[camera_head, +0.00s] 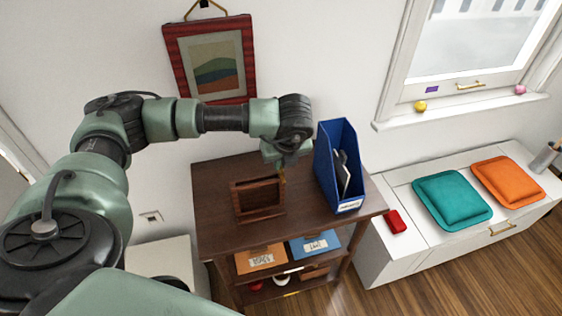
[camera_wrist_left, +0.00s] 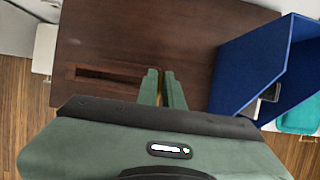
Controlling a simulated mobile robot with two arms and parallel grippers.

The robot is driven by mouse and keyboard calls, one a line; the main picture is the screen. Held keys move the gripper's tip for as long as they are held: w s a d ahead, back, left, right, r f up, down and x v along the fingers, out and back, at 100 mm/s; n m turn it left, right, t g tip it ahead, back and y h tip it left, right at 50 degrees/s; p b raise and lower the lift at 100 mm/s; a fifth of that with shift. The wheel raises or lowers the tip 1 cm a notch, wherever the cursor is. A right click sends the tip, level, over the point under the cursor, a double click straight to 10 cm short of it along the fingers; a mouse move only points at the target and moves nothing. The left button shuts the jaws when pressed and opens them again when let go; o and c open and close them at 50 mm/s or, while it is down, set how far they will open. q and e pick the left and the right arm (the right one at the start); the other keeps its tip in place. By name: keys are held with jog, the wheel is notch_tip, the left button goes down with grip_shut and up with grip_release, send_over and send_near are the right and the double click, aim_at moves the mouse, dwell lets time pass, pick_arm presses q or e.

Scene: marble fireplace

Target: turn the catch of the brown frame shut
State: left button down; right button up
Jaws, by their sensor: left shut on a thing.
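The brown frame (camera_head: 257,199) stands upright on the dark wooden cabinet top, left of the blue file holder. In the left wrist view, the brown frame (camera_wrist_left: 105,79) is seen from above as a narrow dark slotted shape. My left gripper (camera_head: 283,172) is at the frame's upper right corner, pointing down. A small brass-coloured bit, the catch (camera_head: 283,179), shows just below the fingertips. In the left wrist view my gripper (camera_wrist_left: 161,80) is nearly closed at the frame's right end, shut on the catch, which the fingers mostly hide. My right gripper is out of view.
The blue file holder (camera_head: 338,170) stands close right of my gripper on the cabinet top (camera_head: 215,233). A red picture (camera_head: 211,60) hangs on the wall behind my arm. A white bench with teal (camera_head: 452,200) and orange (camera_head: 508,181) cushions is at right.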

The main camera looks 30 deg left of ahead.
pick_arm(q)
jog(key=shift+f+b, duration=0.15)
jog(key=shift+b, duration=0.3)
jog(key=m+h+b, duration=0.1)
jog(key=m+b, duration=0.3)
jog(key=b, duration=0.2)
jog(key=m+t+h+b, duration=0.1)
jog(key=m+h+b, duration=0.1)
jog(key=m+b, duration=0.3)
jog(key=shift+f+t+b, duration=0.15)
jog(key=shift+t+b, duration=0.15)
jog(key=shift+b, duration=0.8)
jog(key=m+h+b, duration=0.1)
jog(key=m+b, duration=0.1)
jog(key=m, duration=0.1)
jog(key=shift+m+h, duration=0.4)
jog(key=shift+a+r+m+h+b, duration=0.15)
jog(key=shift+m+h+b, duration=0.1)
jog(key=shift+m, duration=0.35)
jog(key=shift+d+r+m+h+b, duration=0.1)
jog(key=shift+r+m+h+b, duration=0.1)
jog(key=shift+m, duration=0.4)
jog(key=shift+m+g+h, duration=0.45)
jog(key=shift+m+g, duration=0.05)
jog(key=shift+m, duration=0.9)
jog(key=c, duration=1.5)
grip_release()
jog(key=shift+c, duration=0.2)
